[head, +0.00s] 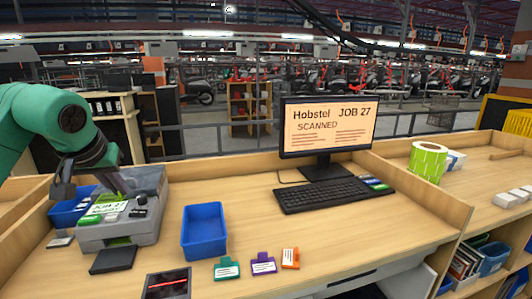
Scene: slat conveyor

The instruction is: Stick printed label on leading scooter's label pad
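A white and green label reading JOB 27 (106,208) shows at the grey label printer (146,232) on the left of the bench. My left gripper (92,190), on the green arm, is just above and behind the label. Its dark fingers look apart, with nothing clearly held between them. I cannot tell whether a finger touches the label. Scooters stand in the far background, one dark scooter (198,92) at left and several more at right. They are too small to make out a label pad. My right gripper is not in view.
A monitor (328,127) reads Hobstel JOB 27 SCANNED, behind a keyboard (322,195). A blue bin (204,230) stands right of the printer. Green (227,269), purple (263,264) and orange (290,258) tags lie near the front edge. A green label roll (428,162) is at right.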

